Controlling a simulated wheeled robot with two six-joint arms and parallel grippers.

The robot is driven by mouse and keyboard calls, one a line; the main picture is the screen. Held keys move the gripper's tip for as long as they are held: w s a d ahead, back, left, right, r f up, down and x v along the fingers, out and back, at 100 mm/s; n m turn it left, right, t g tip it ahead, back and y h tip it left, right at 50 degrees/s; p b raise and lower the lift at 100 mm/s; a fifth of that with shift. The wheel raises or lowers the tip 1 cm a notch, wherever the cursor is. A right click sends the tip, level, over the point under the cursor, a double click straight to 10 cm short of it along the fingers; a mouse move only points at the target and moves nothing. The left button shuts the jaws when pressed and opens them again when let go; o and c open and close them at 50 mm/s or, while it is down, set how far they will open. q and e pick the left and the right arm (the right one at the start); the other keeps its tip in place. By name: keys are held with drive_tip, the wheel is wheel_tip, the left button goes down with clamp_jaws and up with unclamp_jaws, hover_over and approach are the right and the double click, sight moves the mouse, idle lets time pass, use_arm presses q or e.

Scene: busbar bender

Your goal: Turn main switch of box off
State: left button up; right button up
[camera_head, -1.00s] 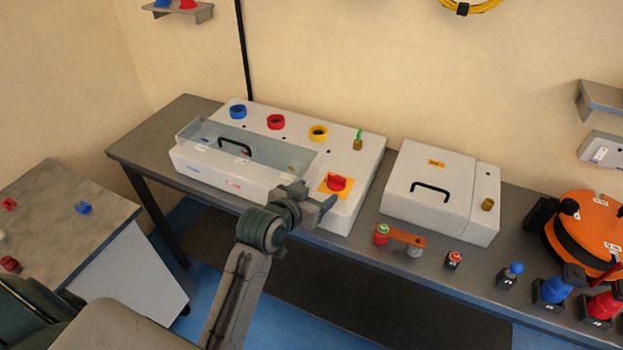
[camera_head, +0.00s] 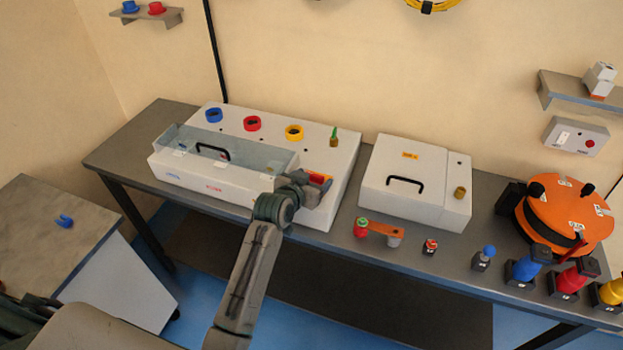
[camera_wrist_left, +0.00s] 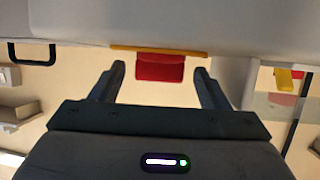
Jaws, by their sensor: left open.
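The box (camera_head: 335,165) is a light grey case with a clear lid on the grey table. Its main switch (camera_head: 317,178) is a red knob on a yellow plate at the box's front right; in the head view my gripper partly covers it. My left gripper (camera_head: 318,190) is at the switch, open. In the left wrist view the red switch (camera_wrist_left: 160,67) on its yellow plate (camera_wrist_left: 158,51) lies between the two spread fingers of my left gripper (camera_wrist_left: 158,85), with gaps on both sides. My right gripper is not in view.
A second grey box (camera_head: 412,180) with a black handle stands to the right. An orange bar piece (camera_head: 384,229), small posts and an orange reel (camera_head: 565,215) sit further right. The main table's left end is clear.

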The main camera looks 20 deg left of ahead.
use_arm(q)
drive_tip(key=c, duration=1)
drive_tip(key=shift+d+r+y+p, duration=0.15)
drive_tip(key=shift+y+p, duration=0.25)
drive_tip(key=shift+p, duration=0.1)
drive_tip(key=shift+o, duration=0.2)
drive_tip(key=shift+n+y+p, duration=0.4)
drive_tip(key=shift+n+y, duration=0.2)
drive_tip(key=shift+n, duration=0.1)
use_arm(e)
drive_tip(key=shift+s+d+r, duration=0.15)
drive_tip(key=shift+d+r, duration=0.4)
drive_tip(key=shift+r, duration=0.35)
use_arm(q)
drive_tip(key=shift+c, duration=0.2)
drive_tip(key=o, duration=1)
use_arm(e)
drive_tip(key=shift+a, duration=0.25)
use_arm(q)
drive_tip(key=shift+s, duration=0.15)
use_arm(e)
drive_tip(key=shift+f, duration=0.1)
